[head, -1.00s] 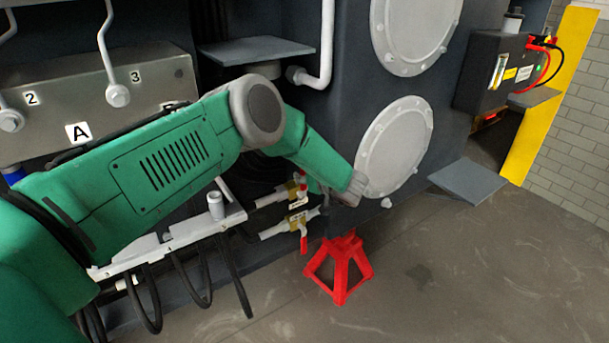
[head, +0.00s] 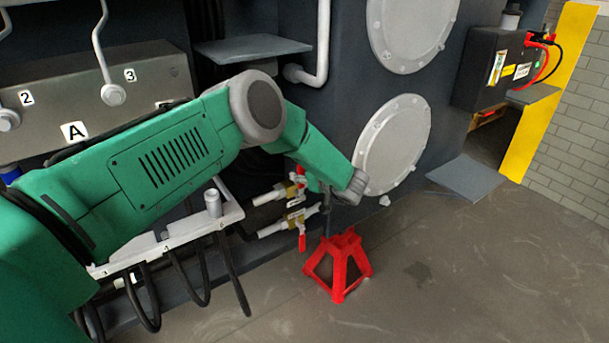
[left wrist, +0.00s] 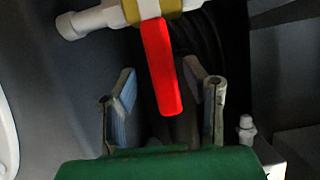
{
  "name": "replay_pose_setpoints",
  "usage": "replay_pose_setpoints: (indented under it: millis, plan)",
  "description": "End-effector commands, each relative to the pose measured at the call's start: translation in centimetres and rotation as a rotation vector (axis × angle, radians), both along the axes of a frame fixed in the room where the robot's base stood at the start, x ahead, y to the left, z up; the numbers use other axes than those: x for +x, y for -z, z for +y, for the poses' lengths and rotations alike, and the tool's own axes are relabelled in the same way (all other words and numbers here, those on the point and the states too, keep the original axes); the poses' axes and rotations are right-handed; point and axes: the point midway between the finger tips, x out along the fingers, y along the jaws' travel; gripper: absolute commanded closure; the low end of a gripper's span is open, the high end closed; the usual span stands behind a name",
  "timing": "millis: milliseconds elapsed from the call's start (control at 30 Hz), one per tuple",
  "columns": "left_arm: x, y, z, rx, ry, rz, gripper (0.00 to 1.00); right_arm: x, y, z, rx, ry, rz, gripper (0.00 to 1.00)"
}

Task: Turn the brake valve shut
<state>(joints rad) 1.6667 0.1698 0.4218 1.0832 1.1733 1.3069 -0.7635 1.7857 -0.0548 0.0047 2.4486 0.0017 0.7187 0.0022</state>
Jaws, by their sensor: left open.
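Two valves with brass bodies, white pipe ends and red lever handles sit low on the chassis in the head view: an upper valve (head: 283,193) and a lower valve (head: 292,224). The lower red handle (head: 302,242) hangs down. My left gripper (head: 318,187) is beside the upper valve, partly hidden by my wrist. In the left wrist view my left gripper (left wrist: 159,67) is open. A red handle (left wrist: 163,75) reaches down from its brass valve body between the two fingers, with gaps at both sides. I cannot tell for sure which valve this is. My right gripper is out of view.
A red jack stand (head: 338,265) stands on the floor just below the valves. A white bracket (head: 180,238) with black hoses is left of them. Round grey covers (head: 392,145) are on the chassis wall at right. The floor at right is mostly clear.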

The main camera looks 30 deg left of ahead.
Motion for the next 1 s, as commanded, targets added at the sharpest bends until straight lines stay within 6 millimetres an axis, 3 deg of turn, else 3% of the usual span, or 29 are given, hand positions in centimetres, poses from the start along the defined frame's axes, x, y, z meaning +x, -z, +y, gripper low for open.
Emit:
replay_pose_setpoints:
  millis: [500,700,1000]
  plan:
    - [-3.1,-3.5,-8.6,-0.001,0.006,0.001,0.59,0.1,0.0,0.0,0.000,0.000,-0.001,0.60]
    - [-3.7,-4.2,-10.2,0.000,0.005,0.002,0.59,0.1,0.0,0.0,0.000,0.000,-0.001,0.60]
    - [-3.8,-4.3,-10.4,0.000,0.004,0.002,0.59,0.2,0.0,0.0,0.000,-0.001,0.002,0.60]
